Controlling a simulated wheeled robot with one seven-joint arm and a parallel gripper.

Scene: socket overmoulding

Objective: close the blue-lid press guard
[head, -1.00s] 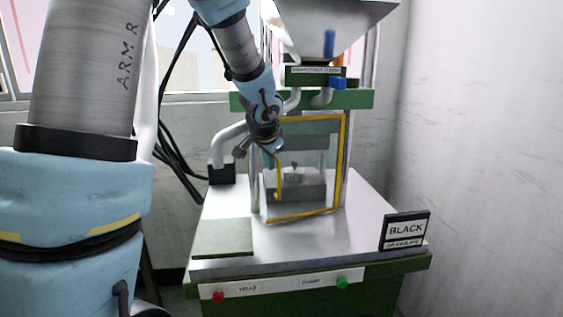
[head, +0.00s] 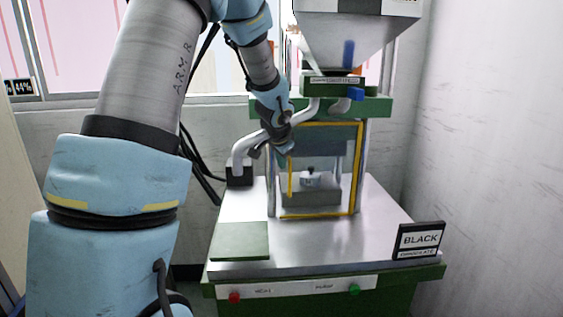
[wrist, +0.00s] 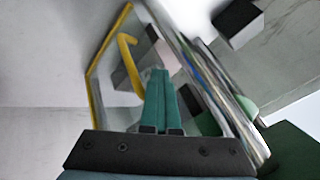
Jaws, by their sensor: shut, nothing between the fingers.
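The press guard (head: 357,185) is a clear panel in a yellow frame, across the press opening between the upright columns. Its frame looks nearly square to the press front; I cannot tell whether it is fully closed. Its yellow handle (head: 290,178) is near the left edge. The wrist view shows the frame (wrist: 95,95) and the hooked handle (wrist: 128,52). My gripper (head: 283,160) is at the guard's left side, by the handle. Its teal fingers (wrist: 160,75) are together and empty, right of the handle in the wrist view. Contact with the guard is unclear. No blue lid is visible.
A hopper (head: 350,35) with a blue stripe stands above the press. A grey mould block (head: 310,196) sits behind the guard. A green pad (head: 240,240) and a BLACK sign (head: 418,240) are on the press table (head: 320,245). A pipe (head: 240,150) rises left of the gripper.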

